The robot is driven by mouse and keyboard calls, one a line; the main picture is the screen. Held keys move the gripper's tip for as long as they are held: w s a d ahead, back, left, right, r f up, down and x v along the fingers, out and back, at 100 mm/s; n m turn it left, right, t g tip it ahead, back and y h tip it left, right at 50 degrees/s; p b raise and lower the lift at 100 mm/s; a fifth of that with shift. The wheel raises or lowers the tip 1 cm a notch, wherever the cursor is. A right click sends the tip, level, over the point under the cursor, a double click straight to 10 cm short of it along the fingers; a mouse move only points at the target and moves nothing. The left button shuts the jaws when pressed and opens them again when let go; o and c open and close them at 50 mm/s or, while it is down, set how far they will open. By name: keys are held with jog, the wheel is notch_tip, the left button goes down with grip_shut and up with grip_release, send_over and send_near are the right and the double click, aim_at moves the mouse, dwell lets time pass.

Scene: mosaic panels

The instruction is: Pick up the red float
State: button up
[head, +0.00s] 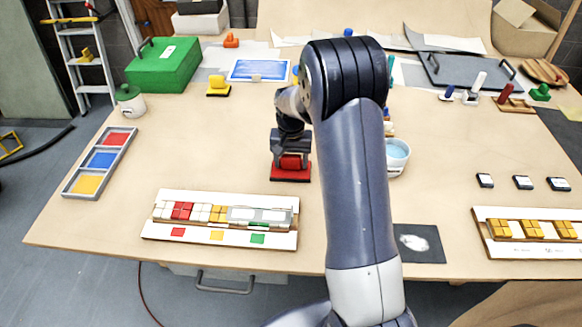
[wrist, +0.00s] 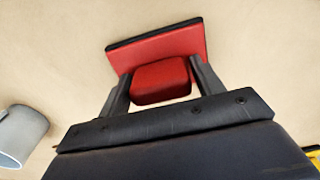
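The red float (head: 291,178) is a flat red plate with a dark edge and a blocky red handle. It lies on the table in front of my arm, and I see no clear gap under it in the head view. In the wrist view its plate (wrist: 185,40) is beyond the handle (wrist: 161,82). My gripper (wrist: 160,70) has one finger on each side of the handle, very close to it. I cannot tell whether the fingers press on the handle. In the head view my gripper (head: 291,158) is right above the plate.
A white cup of blue liquid (head: 398,152) stands to the right of the float. A tile panel (head: 165,228) lies in front at left, a colour tray (head: 72,186) farther left. A yellow float (head: 218,88) stands behind. The table left of the float is clear.

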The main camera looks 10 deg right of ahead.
aim_at(291, 155)
jog(key=c, duration=0.7)
jog(key=shift+r, duration=0.1)
jog(key=shift+c, duration=0.2)
notch_tip(291, 155, up, 10)
jog(key=shift+f+b, duration=0.1)
jog(key=shift+b, duration=0.75)
jog(key=o, duration=0.5)
jog(key=c, duration=0.3)
